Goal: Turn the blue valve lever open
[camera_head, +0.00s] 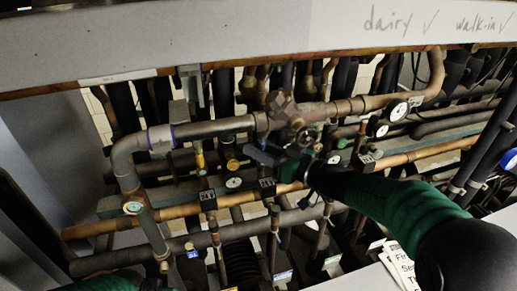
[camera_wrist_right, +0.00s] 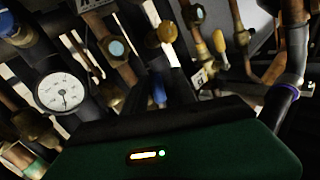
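A small blue piece, which looks like the blue valve lever (camera_wrist_right: 158,92), shows in the right wrist view just beyond the dark front edge of my gripper. I cannot make out the lever clearly in the head view. My right gripper (camera_head: 270,157) reaches in from the right among the pipes, in front of the brass valve body. Its dark fingers are hard to separate from the dark pipes, so its opening and any contact with the lever are unclear. Only a green piece of my left arm shows at the bottom left; the left gripper is out of view.
Copper and black insulated pipes crowd around the right gripper. A round white gauge (camera_wrist_right: 61,92) is left of it in the wrist view. A yellow-handled valve (camera_wrist_right: 220,42) is to the right. A grey beam (camera_head: 200,45) with handwriting crosses above the pipes.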

